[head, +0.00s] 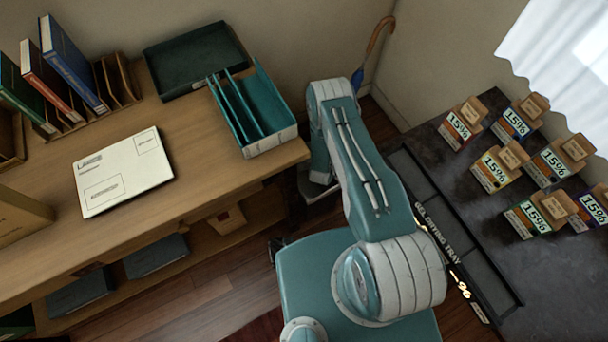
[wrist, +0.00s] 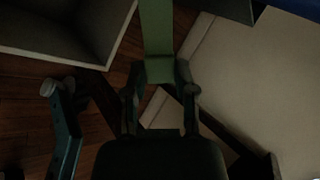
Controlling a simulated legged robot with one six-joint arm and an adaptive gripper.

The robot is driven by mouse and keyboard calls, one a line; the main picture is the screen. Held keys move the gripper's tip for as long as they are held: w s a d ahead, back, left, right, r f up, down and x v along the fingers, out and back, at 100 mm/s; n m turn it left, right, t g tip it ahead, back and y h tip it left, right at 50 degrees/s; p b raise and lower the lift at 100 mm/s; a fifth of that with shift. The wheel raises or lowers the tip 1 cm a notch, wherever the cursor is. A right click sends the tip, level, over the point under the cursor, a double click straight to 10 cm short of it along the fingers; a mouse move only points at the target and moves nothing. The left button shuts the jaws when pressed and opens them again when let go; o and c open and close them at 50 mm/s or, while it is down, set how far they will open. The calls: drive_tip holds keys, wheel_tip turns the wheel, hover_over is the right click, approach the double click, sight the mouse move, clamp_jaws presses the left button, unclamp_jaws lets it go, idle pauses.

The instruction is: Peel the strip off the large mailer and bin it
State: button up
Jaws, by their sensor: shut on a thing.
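A white mailer (head: 123,172) with printed labels lies flat on the wooden desk in the head view. No strip can be made out on it there. In the wrist view my gripper (wrist: 160,88) is shut on a flat green strip (wrist: 157,30), which extends away from the fingertips towards the top edge. An open box-like container (wrist: 60,55) with a pale rim and dark inside, perhaps the bin, is at the upper left, beside the strip. My gripper is away from the mailer; in the head view my arm hides most of it.
A teal divided file holder (head: 270,140) and a dark tray (head: 197,62) stand at the desk's back right. Books (head: 70,60) stand at the back left. A dark counter (head: 440,150) with several small labelled boxes is on the right. Wooden floor lies between.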

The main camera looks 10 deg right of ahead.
drive_tip(key=shift+w+d, duration=0.1)
drive_tip(key=shift+f, duration=0.3)
wheel_tip(320, 180, down, 5)
drive_tip(key=shift+f, duration=0.2)
drive_tip(key=o, duration=0.7)
drive_tip(key=shift+o, duration=0.2)
